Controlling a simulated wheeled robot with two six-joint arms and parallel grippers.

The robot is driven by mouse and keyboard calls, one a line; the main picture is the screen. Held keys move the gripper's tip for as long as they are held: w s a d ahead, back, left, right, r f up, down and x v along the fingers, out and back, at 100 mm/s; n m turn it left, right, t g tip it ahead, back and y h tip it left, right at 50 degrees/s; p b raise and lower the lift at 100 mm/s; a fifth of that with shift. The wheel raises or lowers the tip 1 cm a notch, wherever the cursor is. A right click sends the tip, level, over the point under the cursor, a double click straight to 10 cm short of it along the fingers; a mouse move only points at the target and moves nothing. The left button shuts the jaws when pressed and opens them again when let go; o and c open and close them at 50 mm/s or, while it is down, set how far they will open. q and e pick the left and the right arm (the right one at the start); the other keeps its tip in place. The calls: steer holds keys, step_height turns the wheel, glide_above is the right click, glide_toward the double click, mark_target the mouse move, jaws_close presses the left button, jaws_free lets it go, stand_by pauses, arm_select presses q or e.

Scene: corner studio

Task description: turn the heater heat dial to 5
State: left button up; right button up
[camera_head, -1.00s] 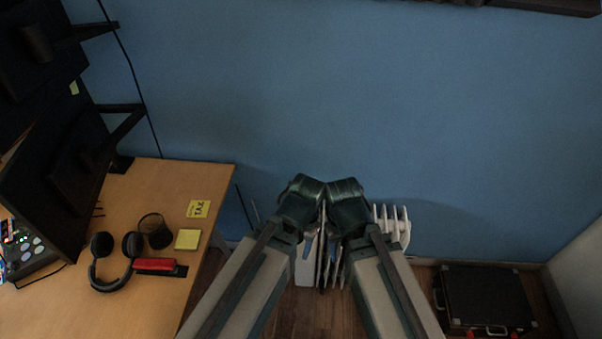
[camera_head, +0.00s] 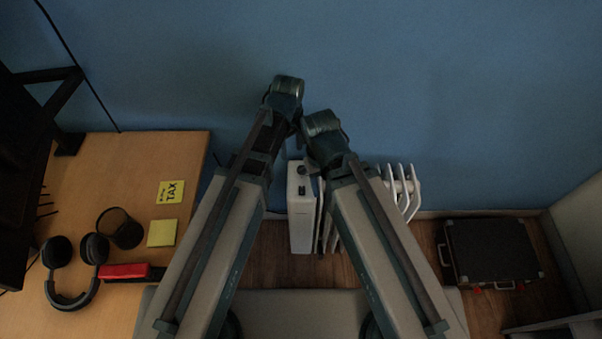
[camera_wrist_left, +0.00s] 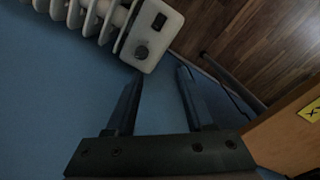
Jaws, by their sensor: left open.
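The white heater (camera_head: 301,225) stands on the floor by the blue wall, partly covered by my arms in the head view. Its end panel carries a round dark heat dial (camera_head: 302,170) with a dark switch (camera_head: 302,190) nearby. The left wrist view shows the dial (camera_wrist_left: 141,53) near the corner of the panel, with the switch (camera_wrist_left: 159,20) above it. My left gripper (camera_wrist_left: 161,85) is open and empty, its fingertips short of the panel and apart from the dial. The dial's marks are too small to read. My right gripper is hidden; only its arm shows.
A wooden desk (camera_head: 140,225) at left holds headphones (camera_head: 75,270), a pen cup (camera_head: 119,228), a red stapler-like object (camera_head: 126,271) and yellow notes (camera_head: 162,233). A black case (camera_head: 490,252) lies on the floor at right. Bare floor shows between heater and case.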

mark_target(301, 167)
arm_select(q)
steer(key=w+d+f+n+b, duration=0.1)
steer(key=f+b, duration=0.4)
steer(key=w+d+f+n+b, duration=0.1)
steer(key=w+f+b, duration=0.1)
steer(key=f+b, duration=0.3)
steer(key=w+d+f+n+b, duration=0.1)
steer(key=f+b, duration=0.4)
steer(key=shift+w+f+n, duration=0.25)
steer(key=shift+f+n, duration=0.15)
arm_select(e)
step_height(301, 167, down, 16)
steer(key=shift+r, duration=0.15)
arm_select(q)
steer(key=shift+r, duration=0.1)
jaws_close()
